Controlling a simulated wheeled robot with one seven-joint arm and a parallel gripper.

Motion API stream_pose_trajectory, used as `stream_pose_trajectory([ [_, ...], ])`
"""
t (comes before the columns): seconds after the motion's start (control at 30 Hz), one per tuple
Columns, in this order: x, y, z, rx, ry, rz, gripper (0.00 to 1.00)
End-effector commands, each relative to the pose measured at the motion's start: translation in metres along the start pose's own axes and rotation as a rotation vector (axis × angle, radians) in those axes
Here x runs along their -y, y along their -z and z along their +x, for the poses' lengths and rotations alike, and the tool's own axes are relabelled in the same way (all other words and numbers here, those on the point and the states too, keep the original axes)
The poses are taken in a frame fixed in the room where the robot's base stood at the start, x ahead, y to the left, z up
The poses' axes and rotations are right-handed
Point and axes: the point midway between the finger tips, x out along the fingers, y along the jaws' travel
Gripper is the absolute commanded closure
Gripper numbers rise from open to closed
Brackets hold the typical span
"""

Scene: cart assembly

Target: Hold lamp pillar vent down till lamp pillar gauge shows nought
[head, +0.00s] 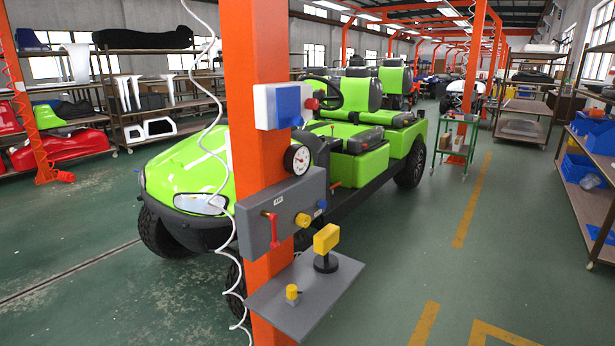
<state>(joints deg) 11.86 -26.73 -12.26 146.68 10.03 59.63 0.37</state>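An orange pillar (255,60) stands close in front, left of the middle. A round white gauge with a black rim (297,159) sits on its right side; the dial is too small to read surely. Below it is a grey box (250,227) with a red lever (272,229) hanging down, a yellow knob (303,220) and a small blue knob (322,204) at its right end. I cannot tell which of these parts is the vent. Above the gauge is a blue and white box (283,105) with a red knob (312,103). My gripper is not in view.
A grey shelf (285,312) juts from the pillar with a small yellow button (292,291) and a yellow block on a black stand (326,241). A white coiled hose (213,150) hangs left of the pillar. A green cart (180,170) stands behind.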

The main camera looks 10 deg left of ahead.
Motion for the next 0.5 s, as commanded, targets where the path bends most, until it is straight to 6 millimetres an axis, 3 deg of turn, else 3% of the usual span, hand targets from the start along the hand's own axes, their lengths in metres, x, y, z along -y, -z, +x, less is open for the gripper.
stream_pose_trajectory([
  [0.1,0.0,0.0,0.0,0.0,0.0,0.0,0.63],
  [0.27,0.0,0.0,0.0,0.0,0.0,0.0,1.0],
  [0.5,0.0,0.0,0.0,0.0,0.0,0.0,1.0],
])
